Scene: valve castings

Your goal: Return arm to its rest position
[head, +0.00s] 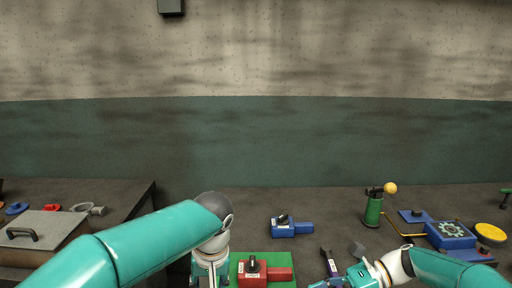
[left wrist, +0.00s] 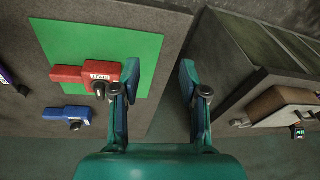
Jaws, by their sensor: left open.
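My left arm comes in from the left in the head view, and its gripper (head: 210,279) points down at the bottom edge, left of the green mat (head: 284,258). In the left wrist view my left gripper (left wrist: 158,88) is open and empty, its two fingers spread beside the green mat (left wrist: 100,38). A red valve casting (head: 277,274) with a black knob lies on the mat; it also shows in the left wrist view (left wrist: 72,73), left of the fingers. My right gripper (head: 335,283) is low at the bottom edge, partly cut off; its jaws are unclear.
A blue valve casting (head: 300,229) lies behind the mat. A green bottle (head: 373,210), a blue box with a gear mark (head: 450,235) and a yellow disc (head: 490,233) stand right. A lidded case (head: 40,229) sits on the left bench. A gap separates the benches.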

